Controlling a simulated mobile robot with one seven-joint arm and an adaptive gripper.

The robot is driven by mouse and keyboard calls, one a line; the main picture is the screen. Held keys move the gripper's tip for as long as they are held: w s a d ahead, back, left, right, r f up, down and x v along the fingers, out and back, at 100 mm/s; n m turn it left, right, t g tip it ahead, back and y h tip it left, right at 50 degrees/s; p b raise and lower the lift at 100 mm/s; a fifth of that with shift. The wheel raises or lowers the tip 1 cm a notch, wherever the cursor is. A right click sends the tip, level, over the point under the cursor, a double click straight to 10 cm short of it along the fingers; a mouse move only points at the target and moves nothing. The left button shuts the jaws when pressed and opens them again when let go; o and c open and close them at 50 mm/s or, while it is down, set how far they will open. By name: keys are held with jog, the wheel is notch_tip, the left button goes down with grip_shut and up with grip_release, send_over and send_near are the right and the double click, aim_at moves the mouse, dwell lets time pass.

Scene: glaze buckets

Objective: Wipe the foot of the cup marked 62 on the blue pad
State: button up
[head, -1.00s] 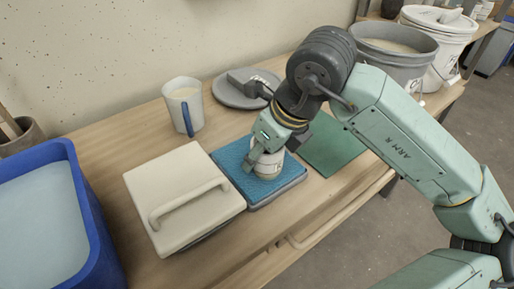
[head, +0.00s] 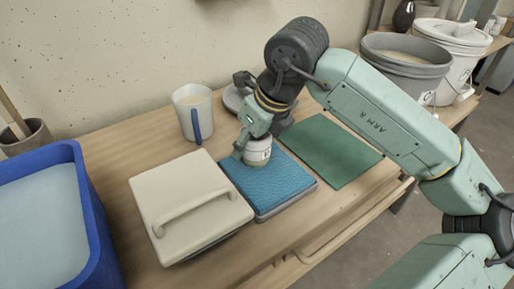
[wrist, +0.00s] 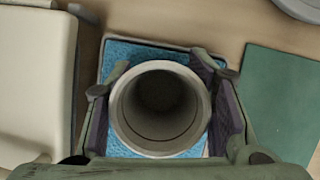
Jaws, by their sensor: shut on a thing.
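A pale cup (head: 257,153) with a band near its foot is held upright by my gripper (head: 254,152) over the back part of the blue pad (head: 275,187). A mark shows on its side, too small to read. In the wrist view I look into the empty-looking cup (wrist: 159,108), with a gripper finger on each side. The blue pad (wrist: 140,52) lies beneath it in a grey tray. My gripper is shut on the cup. I cannot tell whether the cup's foot touches the pad.
A lidded cream box (head: 190,207) stands left of the pad, and a green mat (head: 330,150) lies right. A white jug (head: 194,112) and a grey disc (head: 232,99) are behind. A blue tub (head: 45,215) is at left, a grey bucket (head: 405,65) back right.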

jog(key=shift+s+d+r+b, duration=0.1)
jog(key=shift+s+d+b, duration=0.2)
jog(key=shift+s+d, duration=0.5)
jog(key=shift+s+d+f+b, duration=0.1)
jog(key=shift+s+d+b, duration=0.35)
jog(key=shift+s, duration=0.6)
jog(key=shift+s+d+r+b, duration=0.1)
jog(key=shift+s+d+b, duration=0.05)
jog(key=shift+s+d, duration=0.7)
jog(key=shift+a, duration=0.1)
notch_tip(320, 180, up, 7)
jog(key=p, duration=0.4)
jog(key=shift+s, duration=0.1)
